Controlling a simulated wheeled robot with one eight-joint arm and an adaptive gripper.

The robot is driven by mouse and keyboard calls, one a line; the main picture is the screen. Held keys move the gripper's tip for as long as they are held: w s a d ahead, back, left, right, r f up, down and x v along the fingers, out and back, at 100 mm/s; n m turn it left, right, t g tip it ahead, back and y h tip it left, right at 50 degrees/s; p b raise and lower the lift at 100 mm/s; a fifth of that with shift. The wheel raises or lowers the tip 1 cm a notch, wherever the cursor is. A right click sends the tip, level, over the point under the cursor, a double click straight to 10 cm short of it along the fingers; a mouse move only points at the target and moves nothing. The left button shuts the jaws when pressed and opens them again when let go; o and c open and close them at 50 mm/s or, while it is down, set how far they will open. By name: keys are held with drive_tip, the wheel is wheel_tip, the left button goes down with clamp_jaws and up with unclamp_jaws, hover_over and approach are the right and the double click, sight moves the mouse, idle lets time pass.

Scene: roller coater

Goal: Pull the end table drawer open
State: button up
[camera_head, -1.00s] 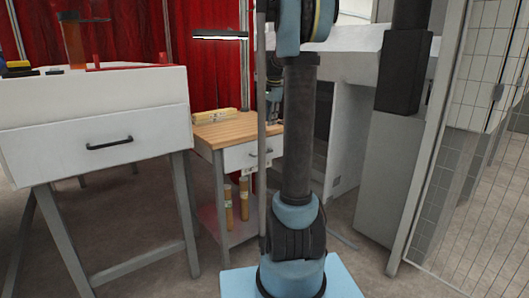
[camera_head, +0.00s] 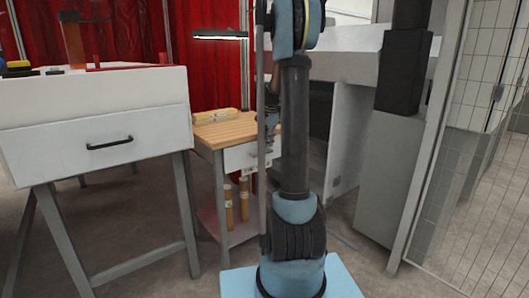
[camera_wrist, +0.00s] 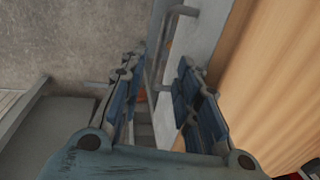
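The end table (camera_head: 222,170) has a wooden top and a white drawer (camera_head: 238,158), in the middle of the head view behind my arm. The drawer looks shut. In the wrist view, the pale drawer front (camera_wrist: 205,32) runs beside the wooden top, with a grey bar handle (camera_wrist: 160,48) standing off it. My gripper (camera_wrist: 157,72) is open, its two blue-padded fingers apart, with the handle between or just beyond the tips. I cannot tell whether they touch. In the head view, my arm hides the handle and most of the gripper.
A larger white table with its own drawer (camera_head: 60,145) and black handle stands at left. Wooden cylinders (camera_head: 244,198) stand on the end table's lower shelf, and a yellowish block (camera_head: 214,115) lies on its top. A grey cabinet (camera_head: 375,185) and mesh fence (camera_head: 470,170) are at right.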

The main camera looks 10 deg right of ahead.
sight(265, 153)
drive_tip(key=shift+w+a+f, duration=0.1)
drive_tip(key=shift+w+f, duration=0.05)
drive_tip(key=shift+f, duration=0.75)
drive_tip(key=shift+w+a+f, duration=0.1)
drive_tip(key=shift+w+f, duration=0.05)
drive_tip(key=shift+f, duration=0.75)
drive_tip(key=shift+w+f, duration=0.15)
drive_tip(key=shift+f, duration=0.75)
clamp_jaws()
